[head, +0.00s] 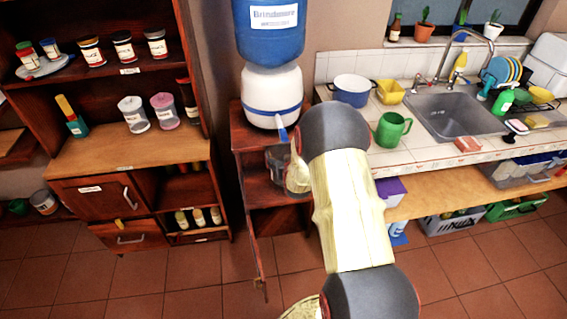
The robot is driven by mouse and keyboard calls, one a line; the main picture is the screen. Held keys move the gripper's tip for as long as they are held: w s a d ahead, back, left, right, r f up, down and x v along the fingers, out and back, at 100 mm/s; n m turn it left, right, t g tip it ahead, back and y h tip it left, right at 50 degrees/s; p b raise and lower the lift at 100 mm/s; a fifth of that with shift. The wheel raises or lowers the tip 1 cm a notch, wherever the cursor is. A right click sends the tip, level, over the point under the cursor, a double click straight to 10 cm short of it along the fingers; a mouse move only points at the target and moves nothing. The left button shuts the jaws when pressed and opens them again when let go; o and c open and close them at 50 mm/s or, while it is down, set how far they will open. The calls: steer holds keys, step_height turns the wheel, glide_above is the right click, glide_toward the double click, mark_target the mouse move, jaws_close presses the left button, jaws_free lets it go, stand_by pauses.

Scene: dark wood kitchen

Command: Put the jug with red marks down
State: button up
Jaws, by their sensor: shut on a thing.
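A clear greyish jug (277,160) is in the dark wooden stand below the water dispenser, just under its spout. Red marks on it are too small to make out. My gripper (291,167) is at the jug's right side and shut on it, with its fingers mostly hidden by my own wrist and arm. I cannot tell whether the jug's base touches the shelf.
The water dispenser (271,95) with its blue bottle stands above the jug. The stand's door (254,240) hangs open at the front left. A tiled counter (430,153) with a green mug (391,130), blue pot (352,91) and sink is at the right. The floor in front is clear.

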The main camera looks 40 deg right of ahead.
steer(key=shift+w+f+b, duration=0.1)
steer(key=shift+f+b, duration=0.6)
steer(key=shift+f, duration=1.1)
steer(key=o, duration=1.6)
steer(key=shift+f, duration=0.1)
